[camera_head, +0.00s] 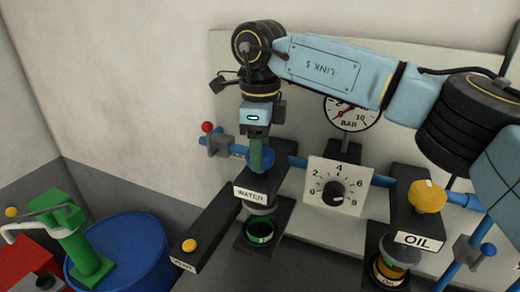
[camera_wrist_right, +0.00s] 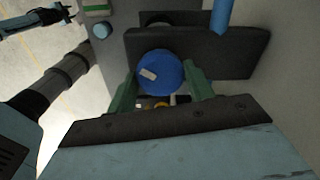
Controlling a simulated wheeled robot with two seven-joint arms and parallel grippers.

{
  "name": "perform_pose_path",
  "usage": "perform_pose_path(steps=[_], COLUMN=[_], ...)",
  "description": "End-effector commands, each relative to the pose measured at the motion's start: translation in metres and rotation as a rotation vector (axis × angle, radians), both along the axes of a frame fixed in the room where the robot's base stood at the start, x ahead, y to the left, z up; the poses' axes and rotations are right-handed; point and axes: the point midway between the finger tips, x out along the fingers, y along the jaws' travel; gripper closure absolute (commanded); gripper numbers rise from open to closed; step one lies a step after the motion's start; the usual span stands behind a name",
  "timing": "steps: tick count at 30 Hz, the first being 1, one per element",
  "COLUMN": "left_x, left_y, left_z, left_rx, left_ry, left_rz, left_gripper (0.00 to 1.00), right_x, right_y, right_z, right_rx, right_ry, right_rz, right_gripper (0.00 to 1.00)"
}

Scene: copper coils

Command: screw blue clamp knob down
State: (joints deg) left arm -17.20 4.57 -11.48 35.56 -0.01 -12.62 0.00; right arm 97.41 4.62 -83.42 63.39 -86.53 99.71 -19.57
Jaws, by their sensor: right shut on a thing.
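The blue clamp knob (camera_head: 268,158) is a round knob above the WATER label (camera_head: 250,194), on top of a dark clamp block. My right gripper (camera_head: 257,160) points down at it from above. In the right wrist view, the blue knob (camera_wrist_right: 160,72) sits between the two green fingers (camera_wrist_right: 158,92), which are shut on it from both sides. A small pale mark shows on its face. In the head view the fingers partly hide the knob. My left gripper is not in the head view.
A green-tinted glass (camera_head: 260,232) stands below the WATER block. To the right are a numbered dial (camera_head: 336,193), a yellow knob (camera_head: 427,196) and the OIL label (camera_head: 420,241). A red-tipped valve (camera_head: 209,128) is just left. A blue drum (camera_head: 124,250) stands lower left.

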Motion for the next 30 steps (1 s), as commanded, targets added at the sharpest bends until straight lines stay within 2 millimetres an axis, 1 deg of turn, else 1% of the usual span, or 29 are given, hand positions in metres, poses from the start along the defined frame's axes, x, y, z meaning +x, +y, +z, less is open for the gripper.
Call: perform_pose_path(steps=[30], left_x=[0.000], left_y=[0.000], left_z=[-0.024], left_rx=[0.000], left_ry=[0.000], left_rz=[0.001], left_gripper=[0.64], right_x=[0.001], right_y=[-0.001], right_z=[0.002], right_rx=[0.004], right_ry=[-0.004], right_rz=[-0.967], right_gripper=[0.71])
